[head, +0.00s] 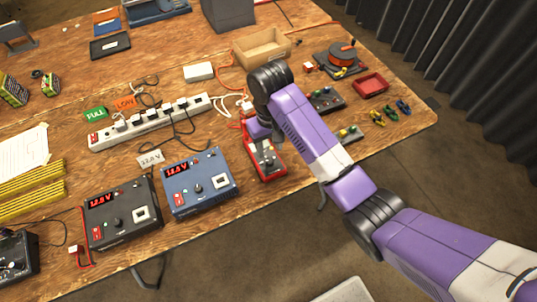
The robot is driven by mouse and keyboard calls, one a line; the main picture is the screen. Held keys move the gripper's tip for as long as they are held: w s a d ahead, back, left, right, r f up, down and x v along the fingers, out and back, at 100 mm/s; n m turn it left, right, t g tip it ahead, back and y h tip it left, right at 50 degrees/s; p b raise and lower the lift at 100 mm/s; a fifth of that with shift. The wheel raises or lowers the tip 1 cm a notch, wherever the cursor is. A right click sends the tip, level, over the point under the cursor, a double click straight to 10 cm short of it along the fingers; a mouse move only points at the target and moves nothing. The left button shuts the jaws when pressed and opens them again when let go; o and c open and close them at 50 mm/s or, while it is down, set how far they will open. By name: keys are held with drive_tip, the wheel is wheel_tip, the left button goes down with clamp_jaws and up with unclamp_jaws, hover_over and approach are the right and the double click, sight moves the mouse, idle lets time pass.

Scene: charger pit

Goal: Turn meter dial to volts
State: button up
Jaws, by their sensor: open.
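The meter (267,165) is a red-edged device with a grey face, lying on the wooden table near its front edge, right of the blue charger. My gripper (258,131) points down over the meter's far part, at the end of my purple arm. The gripper and arm cover the far end of the meter. The dial and its markings cannot be made out, so its setting cannot be told. The fingertips are small and partly hidden; the jaws look open, and I see nothing held between them. I cannot tell whether they touch the meter.
Left of the meter stand a blue charger (198,183) and a black charger (122,213), both with lit red displays. A white power strip (150,121) with cables lies behind. A wooden tray (262,47), a red tray (371,85) and a cable reel (341,55) are farther back.

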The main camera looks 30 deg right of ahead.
sight(270, 161)
wheel_tip(270, 161, down, 7)
drive_tip(key=shift+r, duration=0.2)
clamp_jaws()
idle(0.3)
